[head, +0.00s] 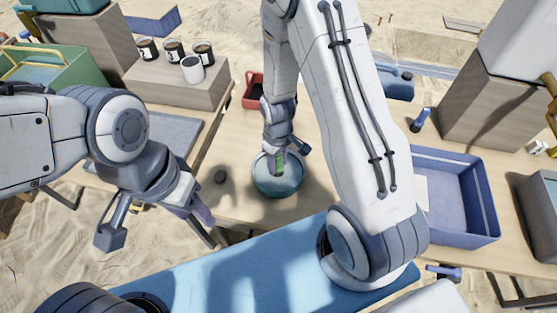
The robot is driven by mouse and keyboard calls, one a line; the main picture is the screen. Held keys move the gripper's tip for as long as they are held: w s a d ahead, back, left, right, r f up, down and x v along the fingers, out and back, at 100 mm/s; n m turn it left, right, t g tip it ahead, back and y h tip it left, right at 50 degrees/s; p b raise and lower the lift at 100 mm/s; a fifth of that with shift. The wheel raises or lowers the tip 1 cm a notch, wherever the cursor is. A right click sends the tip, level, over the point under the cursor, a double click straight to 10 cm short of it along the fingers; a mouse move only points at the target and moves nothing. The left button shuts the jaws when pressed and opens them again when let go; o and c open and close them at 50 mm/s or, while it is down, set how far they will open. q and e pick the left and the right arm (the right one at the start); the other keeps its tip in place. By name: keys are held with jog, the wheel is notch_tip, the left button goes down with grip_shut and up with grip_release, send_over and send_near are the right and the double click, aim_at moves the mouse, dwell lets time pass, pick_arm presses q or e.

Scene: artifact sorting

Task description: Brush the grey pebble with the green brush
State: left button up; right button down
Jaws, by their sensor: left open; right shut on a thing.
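A small dark grey pebble (220,176) lies on the wooden table, left of a round teal bowl (264,186). My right gripper (277,160) points down over the bowl and is shut on the green brush (279,163). Only a small green part of the brush shows between the fingers; its bristles are hidden, and I cannot tell whether it touches the bowl's inside. My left gripper (197,208) is open and empty, held low at the table's left front edge, to the lower left of the pebble.
A small red tray (254,90) stands behind the bowl. A blue crate (455,236) is at the right. Mugs (192,69) and dark-topped jars stand on a wooden block (180,93) at the back left, near a green crate (75,78). The table around the pebble is clear.

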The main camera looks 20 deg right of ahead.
jog(key=shift+s+a, duration=0.2)
jog(key=shift+s, duration=0.25)
jog(key=shift+w+d, duration=0.55)
jog(key=shift+w, duration=0.3)
jog(key=shift+s+a, duration=0.55)
jog(key=shift+s, duration=0.25)
jog(key=shift+w+d+p, duration=0.4)
jog(key=shift+w+d, duration=0.15)
jog(key=shift+w, duration=0.25)
jog(key=shift+s+a, duration=0.55)
jog(key=shift+s, duration=0.25)
jog(key=shift+r, duration=0.15)
jog(key=shift+r+p, duration=4)
jog(key=shift+r, duration=0.35)
